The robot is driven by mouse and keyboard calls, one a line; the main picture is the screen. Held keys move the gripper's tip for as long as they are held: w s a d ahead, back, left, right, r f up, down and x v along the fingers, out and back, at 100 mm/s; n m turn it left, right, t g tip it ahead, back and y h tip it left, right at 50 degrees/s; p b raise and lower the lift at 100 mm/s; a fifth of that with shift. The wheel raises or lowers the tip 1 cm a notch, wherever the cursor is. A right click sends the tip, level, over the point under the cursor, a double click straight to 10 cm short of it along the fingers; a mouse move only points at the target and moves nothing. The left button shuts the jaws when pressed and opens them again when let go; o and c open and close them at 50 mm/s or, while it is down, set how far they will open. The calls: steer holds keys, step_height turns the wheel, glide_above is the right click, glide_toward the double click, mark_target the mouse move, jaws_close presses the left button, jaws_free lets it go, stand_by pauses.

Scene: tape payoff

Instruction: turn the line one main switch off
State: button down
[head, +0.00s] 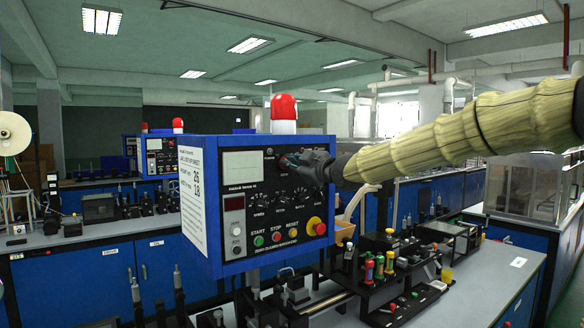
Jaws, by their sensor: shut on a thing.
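The blue control box (276,262) with a black front panel stands in the middle of the head view. My gripper (288,163) is at the panel's upper right, its fingertips against the panel face. It is shut on a small rotary switch there, and a bit of red shows at the tips. The fingers hide most of this switch, so its setting cannot be read. My arm reaches in from the right.
A red beacon (284,107) stands on the box. Below the gripper are several dials (281,194), push buttons (276,238) and a red emergency stop (316,226). The workbench at right holds colored-handled tools (379,267). A second blue box (160,155) stands far behind.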

steer(key=shift+f, duration=0.1)
stand_by(0.3)
steer(key=c, duration=1.5)
jaws_free()
steer(key=v, duration=1.2)
